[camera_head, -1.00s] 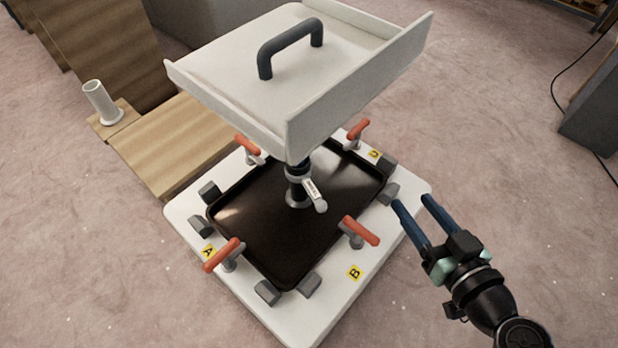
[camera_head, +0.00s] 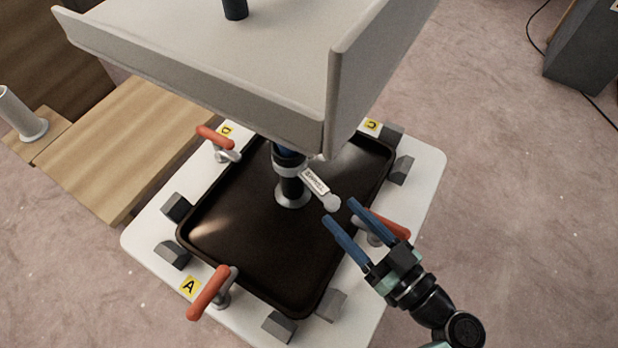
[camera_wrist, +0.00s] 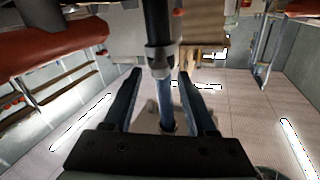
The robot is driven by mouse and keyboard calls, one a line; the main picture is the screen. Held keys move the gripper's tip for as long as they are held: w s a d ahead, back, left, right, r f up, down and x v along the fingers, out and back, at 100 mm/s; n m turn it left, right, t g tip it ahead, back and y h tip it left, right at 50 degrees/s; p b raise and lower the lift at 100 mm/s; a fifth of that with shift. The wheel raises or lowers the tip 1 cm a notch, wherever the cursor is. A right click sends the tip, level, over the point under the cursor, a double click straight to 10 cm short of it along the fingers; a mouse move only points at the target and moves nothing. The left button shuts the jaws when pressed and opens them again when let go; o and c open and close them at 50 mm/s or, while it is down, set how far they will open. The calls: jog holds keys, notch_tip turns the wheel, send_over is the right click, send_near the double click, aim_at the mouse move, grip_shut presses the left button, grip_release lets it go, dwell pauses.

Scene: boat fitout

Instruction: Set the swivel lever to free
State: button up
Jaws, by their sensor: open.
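The swivel lever (camera_head: 317,186) is a short pale arm with a printed label and a round knob (camera_head: 331,202) at its end. It sticks out to the lower right from a collar on the dark post (camera_head: 289,170) under the white tray-like top. My gripper (camera_head: 339,211) is open and empty, its two blue fingers pointing at the knob, with the tips close to it. I cannot tell whether they touch. In the wrist view the gripper fingers (camera_wrist: 157,85) stand apart, with the post (camera_wrist: 157,25) and a grey collar between and beyond them. The label's wording is too small to read.
The white top (camera_head: 200,60) overhangs the post. A black tray (camera_head: 250,240) lies on the white base (camera_head: 145,245), with red-handled clamps (camera_head: 208,293) and grey blocks around it. One clamp handle (camera_head: 392,222) is right beside my fingers. A wooden bench (camera_head: 130,140) stands at left.

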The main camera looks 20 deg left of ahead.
jog(key=b, duration=0.3)
send_near(297, 167)
jog(key=x, duration=0.2)
jog(key=f+x, duration=0.1)
jog(key=x, duration=0.2)
jog(key=shift+w+d, duration=0.1)
jog(key=shift+w, duration=0.05)
jog(key=shift+w+a+r, duration=0.15)
jog(key=shift+w+a, duration=0.25)
jog(key=shift+a, duration=0.2)
grip_shut()
dwell(0.4)
